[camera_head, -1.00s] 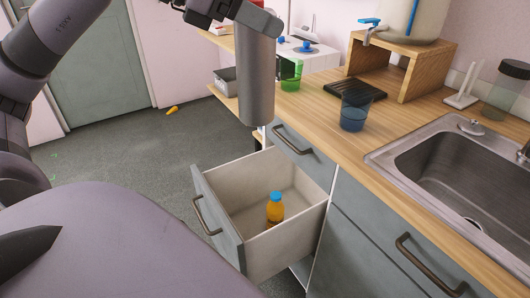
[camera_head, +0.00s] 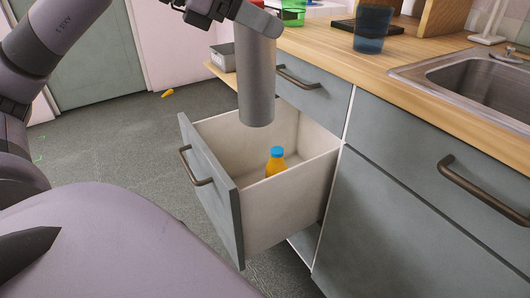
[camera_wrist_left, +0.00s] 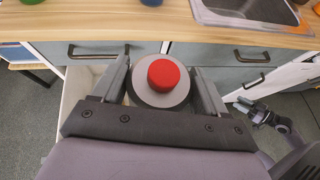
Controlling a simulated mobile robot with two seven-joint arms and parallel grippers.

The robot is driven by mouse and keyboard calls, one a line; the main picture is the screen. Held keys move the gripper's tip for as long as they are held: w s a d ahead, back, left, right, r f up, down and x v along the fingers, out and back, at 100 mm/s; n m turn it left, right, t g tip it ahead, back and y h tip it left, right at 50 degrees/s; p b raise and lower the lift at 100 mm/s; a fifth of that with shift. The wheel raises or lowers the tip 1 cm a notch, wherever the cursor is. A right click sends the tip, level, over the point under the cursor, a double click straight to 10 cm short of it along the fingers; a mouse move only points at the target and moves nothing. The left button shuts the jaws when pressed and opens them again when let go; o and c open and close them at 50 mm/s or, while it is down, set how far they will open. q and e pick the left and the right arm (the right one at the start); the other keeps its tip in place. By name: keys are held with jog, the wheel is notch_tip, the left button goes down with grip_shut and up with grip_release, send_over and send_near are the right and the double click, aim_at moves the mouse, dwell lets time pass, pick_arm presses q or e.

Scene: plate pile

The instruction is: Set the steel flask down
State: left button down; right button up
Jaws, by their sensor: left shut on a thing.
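The steel flask (camera_head: 256,85) is a tall grey cylinder, held upright in the air. In the head view its lower end overlaps the open drawer's back inner wall. My left gripper (camera_head: 240,14) is shut on its upper part. In the left wrist view, the flask's red cap (camera_wrist_left: 164,74) shows between the two fingers (camera_wrist_left: 163,88). The exact height of its base above the drawer is hard to tell. A dark jointed end, likely my right gripper (camera_wrist_left: 266,114), shows small at the right of the left wrist view; its jaws are unclear.
The open drawer (camera_head: 212,190) holds an orange bottle with a blue cap (camera_head: 276,162). The wooden counter (camera_head: 330,45) carries a blue cup (camera_head: 371,30) and a sink (camera_head: 465,80). A grey bin (camera_head: 222,57) stands on a lower shelf. A small orange item (camera_head: 167,94) lies on the floor.

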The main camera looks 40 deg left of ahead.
pick_arm(q)
jog(key=shift+d+f, duration=0.1)
jog(key=shift+f, duration=0.05)
pick_arm(e)
jog(key=shift+a+f, duration=0.1)
jog(key=shift+f, duration=0.05)
dwell(0.9)
